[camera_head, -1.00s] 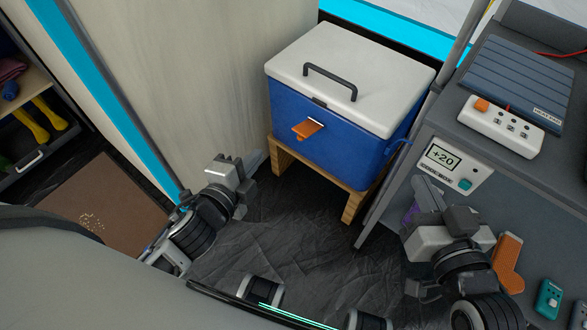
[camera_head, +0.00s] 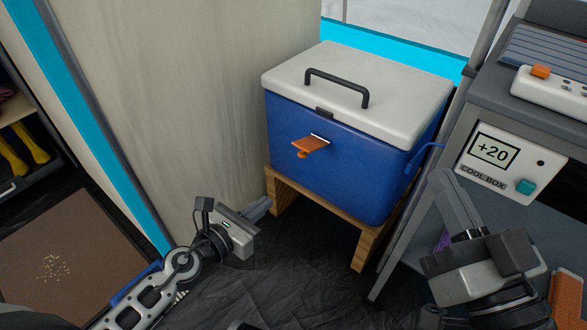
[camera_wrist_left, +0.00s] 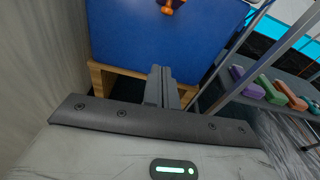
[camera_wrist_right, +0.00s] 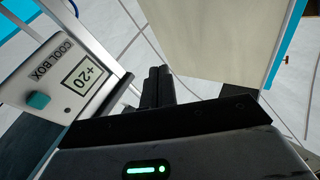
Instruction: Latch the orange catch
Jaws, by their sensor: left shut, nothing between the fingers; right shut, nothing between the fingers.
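The orange catch (camera_head: 310,146) sticks out from the upper front of the blue cool box (camera_head: 330,165), just below the small dark keeper on the edge of the white lid (camera_head: 357,92). The lid is down. The catch also shows at the top edge of the left wrist view (camera_wrist_left: 172,5). My left gripper (camera_head: 262,207) is shut and empty, low in front of the box's left side and apart from the catch. Its fingers point toward the box in the left wrist view (camera_wrist_left: 161,85). My right gripper (camera_head: 452,205) is shut and empty beside the grey shelf unit, right of the box.
The box stands on a wooden stand (camera_head: 300,197). A beige tent wall (camera_head: 205,90) rises close on the left. The grey shelf unit (camera_head: 470,110) with a "+20" cool box display (camera_head: 493,151) stands on the right. The dark floor (camera_head: 300,270) in front is clear.

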